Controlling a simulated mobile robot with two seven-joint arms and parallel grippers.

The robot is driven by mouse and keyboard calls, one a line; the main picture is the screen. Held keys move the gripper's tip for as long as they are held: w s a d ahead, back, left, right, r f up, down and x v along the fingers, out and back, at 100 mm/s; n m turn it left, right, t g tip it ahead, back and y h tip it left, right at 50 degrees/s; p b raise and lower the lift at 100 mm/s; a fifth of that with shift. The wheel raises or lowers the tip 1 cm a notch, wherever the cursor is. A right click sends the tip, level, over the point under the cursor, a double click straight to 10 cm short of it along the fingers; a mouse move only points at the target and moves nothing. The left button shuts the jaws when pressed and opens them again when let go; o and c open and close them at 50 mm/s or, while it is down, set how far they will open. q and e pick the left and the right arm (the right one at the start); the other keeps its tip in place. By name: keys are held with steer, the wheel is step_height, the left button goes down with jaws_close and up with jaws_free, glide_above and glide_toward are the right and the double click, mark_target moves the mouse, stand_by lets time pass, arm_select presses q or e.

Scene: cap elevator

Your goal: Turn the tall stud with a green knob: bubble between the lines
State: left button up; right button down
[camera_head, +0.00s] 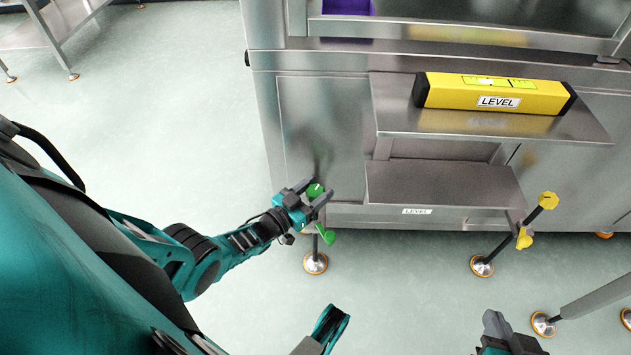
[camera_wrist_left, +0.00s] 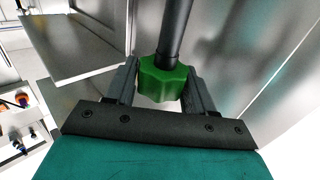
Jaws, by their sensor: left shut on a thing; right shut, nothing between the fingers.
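The green knob (camera_head: 315,190) tops a tall dark stud with a round foot (camera_head: 316,263) at the cabinet's left corner. My left gripper (camera_head: 318,196) is shut on this knob; the left wrist view shows the lobed green knob (camera_wrist_left: 162,80) between both fingers, the dark stud (camera_wrist_left: 175,30) running away from it. A yellow spirit level (camera_head: 495,93) with black ends lies on the steel shelf. Its green vial (camera_head: 520,84) shows a pale patch left of the middle; the bubble's place against the lines is too small to tell. My right gripper (camera_head: 497,325) is shut and empty at the bottom edge.
A second stud with a yellow knob (camera_head: 548,200) stands to the right, with its foot (camera_head: 481,266) on the floor. A lower steel shelf (camera_head: 445,184) juts out below the level's shelf (camera_head: 590,128).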

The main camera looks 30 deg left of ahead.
arm_select(q)
steer(key=shift+d+n+y, duration=0.1)
steer(key=shift+n+y, duration=0.8)
steer(key=shift+y, duration=0.2)
steer(key=n+y, duration=0.2)
steer(key=y, duration=0.2)
steer(key=shift+n+y, duration=0.3)
steer(key=shift+n, duration=0.1)
steer(key=o, duration=1)
steer(key=shift+c, duration=0.2)
steer(key=shift+s, duration=0.1)
